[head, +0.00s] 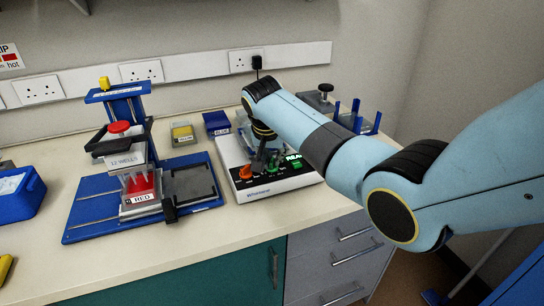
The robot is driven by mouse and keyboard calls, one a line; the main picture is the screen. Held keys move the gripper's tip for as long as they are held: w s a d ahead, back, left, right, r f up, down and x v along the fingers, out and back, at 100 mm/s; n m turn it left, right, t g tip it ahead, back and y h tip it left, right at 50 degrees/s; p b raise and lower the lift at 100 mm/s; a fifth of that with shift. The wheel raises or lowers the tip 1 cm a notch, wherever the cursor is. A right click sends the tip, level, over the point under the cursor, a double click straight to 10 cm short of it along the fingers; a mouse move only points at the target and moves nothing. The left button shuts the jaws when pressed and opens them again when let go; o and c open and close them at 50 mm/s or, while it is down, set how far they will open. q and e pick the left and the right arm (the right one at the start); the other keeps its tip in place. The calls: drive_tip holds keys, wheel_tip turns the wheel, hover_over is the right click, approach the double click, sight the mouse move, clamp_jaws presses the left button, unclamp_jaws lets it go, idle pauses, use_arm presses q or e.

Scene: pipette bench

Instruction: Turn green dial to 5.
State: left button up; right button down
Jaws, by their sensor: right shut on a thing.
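The white control box (262,190) stands on the bench in the middle of the head view. My right gripper (262,163) comes down over the panel from the upper right and is shut on the green dial, which shows partly beside the fingers. The dial's pointer and scale are too small and too covered to read. My left gripper is not in the view.
A blue pipetting rig (84,209) with a red label stands left of the box. Small yellow (182,133) and blue (217,123) boxes sit behind. A blue rack (365,124) stands at the back right. Bare bench lies in front.

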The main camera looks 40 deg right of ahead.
drive_tip(key=shift+m+g, duration=0.3)
drive_tip(key=shift+m, duration=0.5)
drive_tip(key=shift+m+g+h, duration=0.3)
drive_tip(key=shift+m, duration=0.6)
drive_tip(key=shift+w+f+m+g+b, duration=0.1)
drive_tip(key=shift+m+g+b, duration=0.3)
drive_tip(key=shift+m, duration=0.8)
drive_tip(key=shift+m+g+h+b, duration=0.3)
drive_tip(key=shift+m+g+b, duration=0.3)
drive_tip(key=shift+m, duration=0.6)
drive_tip(key=c, duration=1.4)
unclamp_jaws()
